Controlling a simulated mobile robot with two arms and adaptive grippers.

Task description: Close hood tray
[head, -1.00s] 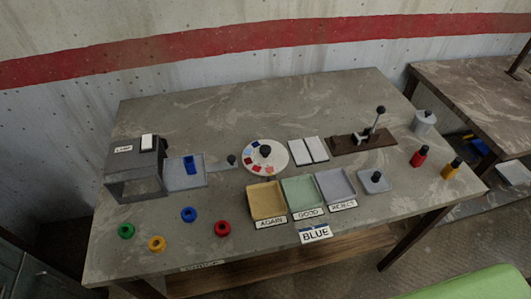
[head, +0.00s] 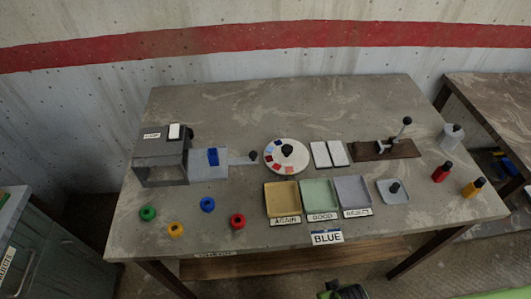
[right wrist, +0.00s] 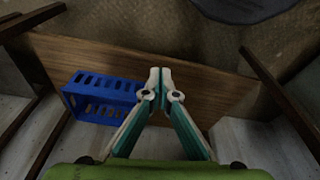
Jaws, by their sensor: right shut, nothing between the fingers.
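The hood (head: 160,160) is a dark box with a clear lower front and a white switch on top, at the left of the table. Its pale grey tray (head: 205,170) sticks out of the hood's right side, with a blue piece (head: 213,157) lying on it. A narrow handle strip with a black knob (head: 253,156) runs right from the tray towards the round dial. My right gripper (right wrist: 160,74) is shut and empty in the right wrist view, over a wooden shelf, away from the tray. My left gripper is not in view.
Green, yellow, blue and red rings (head: 237,221) lie in front of the hood. A round colour dial (head: 286,156) stands right of the knob. Three sorting trays (head: 320,194) sit at the front. A blue basket (right wrist: 100,98) is by the shelf. The table's back is clear.

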